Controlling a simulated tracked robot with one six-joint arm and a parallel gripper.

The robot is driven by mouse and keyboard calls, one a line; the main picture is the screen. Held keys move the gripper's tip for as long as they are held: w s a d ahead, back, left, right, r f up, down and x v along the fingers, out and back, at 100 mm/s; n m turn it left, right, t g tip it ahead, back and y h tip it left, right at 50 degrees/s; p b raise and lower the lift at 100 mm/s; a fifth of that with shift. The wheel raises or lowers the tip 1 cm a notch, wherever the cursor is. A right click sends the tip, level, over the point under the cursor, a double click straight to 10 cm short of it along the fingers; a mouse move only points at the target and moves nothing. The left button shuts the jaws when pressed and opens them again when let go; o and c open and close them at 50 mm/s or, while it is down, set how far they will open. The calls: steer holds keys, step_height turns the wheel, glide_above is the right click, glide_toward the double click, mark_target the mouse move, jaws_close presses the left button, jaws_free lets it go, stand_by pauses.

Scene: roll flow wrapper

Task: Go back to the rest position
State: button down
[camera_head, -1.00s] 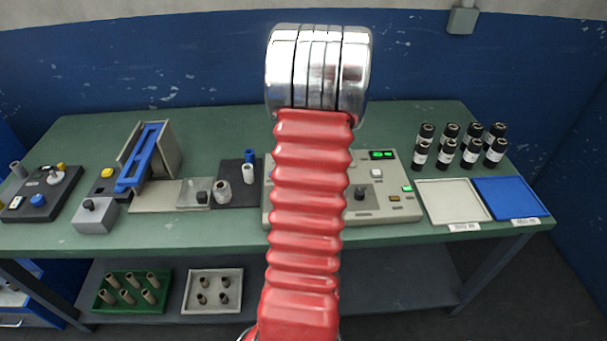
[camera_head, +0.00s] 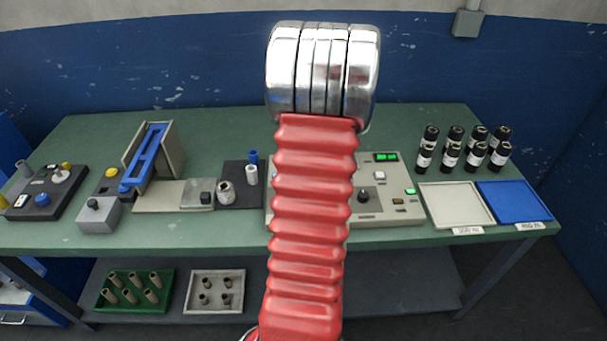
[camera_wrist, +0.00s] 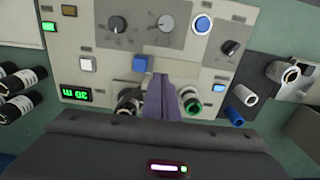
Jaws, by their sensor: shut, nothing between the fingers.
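The panel has knobs, a blue button (camera_wrist: 202,24) and a lit green display (camera_wrist: 76,93). In the head view my red arm with its silver joint stands in front of the panel (camera_head: 395,205) and hides its middle. My gripper is hidden there.
On the green bench (camera_head: 90,235) stand a blue-and-grey device (camera_head: 150,155) at left, several black bottles (camera_head: 427,150) at right, a white tray (camera_head: 455,205) and a blue tray (camera_head: 515,202). A green tray (camera_head: 110,305) and a white tray (camera_head: 190,305) of tubes sit on the lower shelf.

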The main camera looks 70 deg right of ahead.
steer(key=shift+d, duration=0.1)
stand_by(0.4)
steer(key=w+a+r+n, duration=0.15)
steer(key=w+a, duration=0.25)
steer(key=a, duration=0.6)
steer(key=w+a+r+n+t+h, duration=0.1)
steer(key=w+a+r, duration=0.1)
steer(key=w+a, duration=0.5)
steer(key=w+a+r+n, duration=0.2)
steer(key=a, duration=1)
steer(key=a+r+n+t, duration=0.2)
steer(key=a+r+n, duration=0.1)
steer(key=a, duration=0.9)
steer(key=a+r+n+t+y, duration=0.1)
steer(key=a+n, duration=0.4)
steer(key=a, duration=0.8)
step_height(320, 180, up, 3)
steer(key=shift+s+a+f+t, duration=0.15)
steer(key=shift+s+f+t, duration=0.05)
steer(key=shift+t, duration=0.6)
